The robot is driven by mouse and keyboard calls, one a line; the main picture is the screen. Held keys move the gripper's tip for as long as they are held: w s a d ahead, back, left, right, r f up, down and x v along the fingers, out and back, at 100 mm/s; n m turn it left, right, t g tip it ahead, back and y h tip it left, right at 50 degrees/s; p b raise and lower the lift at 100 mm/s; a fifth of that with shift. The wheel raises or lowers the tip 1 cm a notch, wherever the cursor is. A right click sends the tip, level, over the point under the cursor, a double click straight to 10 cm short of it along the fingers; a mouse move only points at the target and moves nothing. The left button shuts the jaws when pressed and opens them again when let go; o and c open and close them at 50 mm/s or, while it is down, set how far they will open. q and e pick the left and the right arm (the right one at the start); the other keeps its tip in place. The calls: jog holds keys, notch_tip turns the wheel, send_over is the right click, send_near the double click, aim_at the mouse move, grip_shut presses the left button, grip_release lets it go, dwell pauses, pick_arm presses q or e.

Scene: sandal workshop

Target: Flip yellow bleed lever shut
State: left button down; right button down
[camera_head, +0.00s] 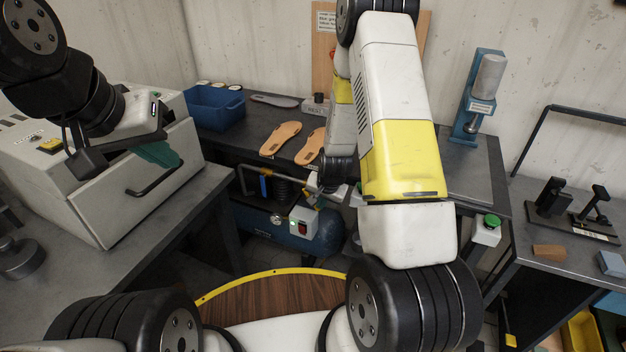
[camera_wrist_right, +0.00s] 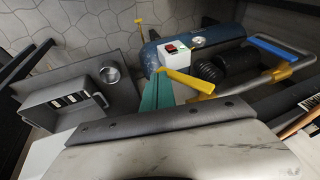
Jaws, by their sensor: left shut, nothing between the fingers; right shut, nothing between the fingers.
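The yellow bleed lever (camera_wrist_right: 190,81) sticks out from the end of a metal pipe (camera_wrist_right: 236,88) in the right wrist view. My right gripper (camera_wrist_right: 158,78) is shut and empty, its teal fingertips right beside the lever's free end. I cannot tell whether they touch. In the head view my right arm hides most of this gripper, and the lever is hard to make out there. My left gripper (camera_head: 166,158) is shut and empty, in front of the grey machine with a drawer-like front (camera_head: 130,185).
A blue-handled valve (camera_wrist_right: 272,48) sits on the same pipework. Tan soles (camera_head: 280,138) and a blue bin (camera_head: 213,107) are on the back bench.

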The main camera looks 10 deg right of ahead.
jog(key=shift+w+a+f, duration=0.2)
jog(key=shift+a+f, duration=0.1)
jog(key=shift+f, duration=0.35)
jog(key=shift+w+a+f, duration=0.2)
jog(key=shift+a+f, duration=0.05)
jog(key=shift+f, duration=0.35)
dwell(1.1)
jog(key=v, duration=0.7)
jog(key=shift+r, duration=0.35)
jog(key=shift+s, duration=0.15)
